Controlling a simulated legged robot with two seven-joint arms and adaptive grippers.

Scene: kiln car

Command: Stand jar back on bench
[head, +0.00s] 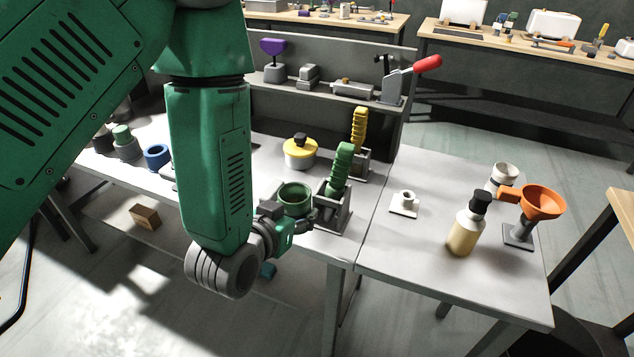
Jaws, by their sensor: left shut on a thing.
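A green open-topped jar (294,197) is at the front edge of the grey bench (380,262). Its mouth faces up and it looks about upright. My left gripper (298,222) is at the near side of the jar and shut on it. The gripper and wrist hide the jar's lower part, so I cannot tell whether its base touches the bench. My right gripper is not in view.
Right of the jar stands a grey holder with a green ribbed handle (340,172). Behind is a yellow-lidded pot (300,152). To the right are a small white fitting (404,203), a black-capped bottle (467,228) and an orange funnel (540,203). Bench space between them is clear.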

